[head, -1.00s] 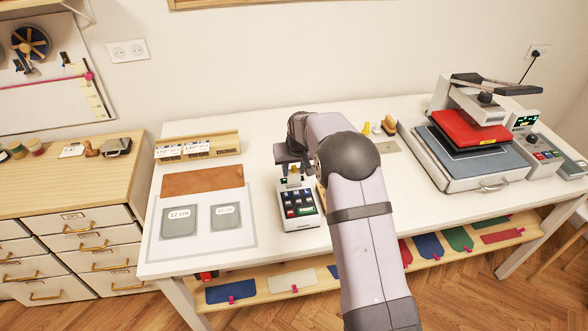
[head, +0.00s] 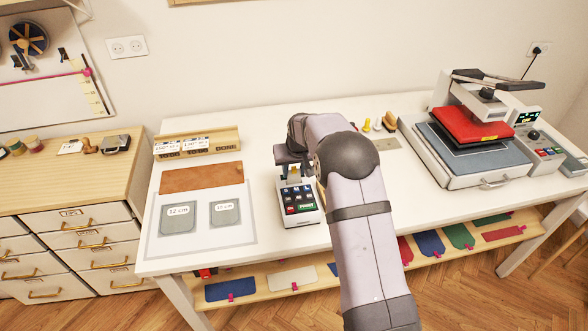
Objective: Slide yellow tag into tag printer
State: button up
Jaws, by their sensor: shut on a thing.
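The tag printer (head: 299,202) is a small white device with blue, red and green keys. It stands on the white table in front of the wall, left of my arm. My gripper (head: 291,165) is over the printer's back end, with its jaws shut on the yellow tag (head: 294,175). My wrist and forearm hide part of the area right of the printer. I cannot tell from this view whether the tag is in the printer's slot or just above it.
A mat with two grey tag-shaped pieces (head: 178,219) and a brown sheet (head: 215,176) lies left of the printer. A wooden card rack (head: 197,146) stands behind. A red heat press (head: 468,125) stands at the right. Small stamps (head: 378,124) are behind my arm.

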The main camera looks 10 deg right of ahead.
jog(key=shift+f+b, duration=0.65)
jog(key=shift+f, duration=0.45)
jog(key=o, duration=1.1)
jog(key=shift+c, duration=0.2)
jog(key=shift+r, duration=0.1)
jog(key=shift+r, duration=0.1)
jog(key=shift+b+v, duration=1.4)
jog(key=shift+v, duration=2.2)
jog(key=s+f+g, duration=0.2)
jog(key=s, duration=1.6)
jog(key=s+f+g, duration=0.2)
jog(key=s+f, duration=0.1)
jog(key=s, duration=1.5)
jog(key=shift+s+g, duration=0.3)
jog(key=shift+s, duration=0.1)
